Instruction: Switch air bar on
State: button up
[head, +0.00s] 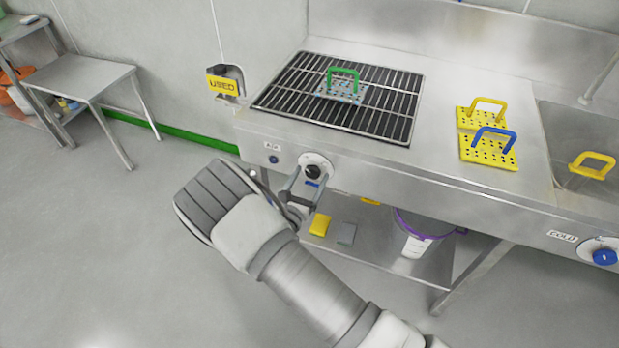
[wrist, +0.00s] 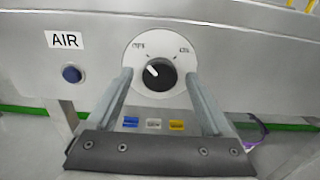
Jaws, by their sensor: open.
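The AIR dial is a round white plate (wrist: 136,58) with a black knob (wrist: 160,75) on the steel bench front. Its white pointer is turned up and left, towards the OFF mark; ON is at the upper right. The knob also shows in the head view (head: 313,171). My gripper (wrist: 159,73) is open, with one finger on each side of the knob. I cannot tell whether the fingers touch it. In the head view my gripper (head: 304,188) is just below and in front of the dial. An AIR label (wrist: 65,40) is left of the dial.
A blue button (wrist: 72,74) is below the label. Above is a black grille (head: 290,90) with a green-handled perforated plate (head: 335,92). Yellow perforated plates (head: 488,152) lie to the right. A COLD dial (head: 603,251) is far right. A USED holder (head: 222,85) hangs left.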

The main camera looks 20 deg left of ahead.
grip_shut()
jog(key=shift+m, duration=0.4)
jog(key=m+b, duration=0.2)
jog(key=m, duration=0.2)
jog(key=shift+f, duration=0.1)
jog(key=m+b, duration=0.3)
jog(key=m, duration=0.2)
jog(key=shift+f, duration=0.1)
jog(key=m+b, duration=0.7)
jog(key=shift+m+b, duration=0.6)
jog(key=shift+b, duration=0.1)
jog(key=shift+r, duration=0.2)
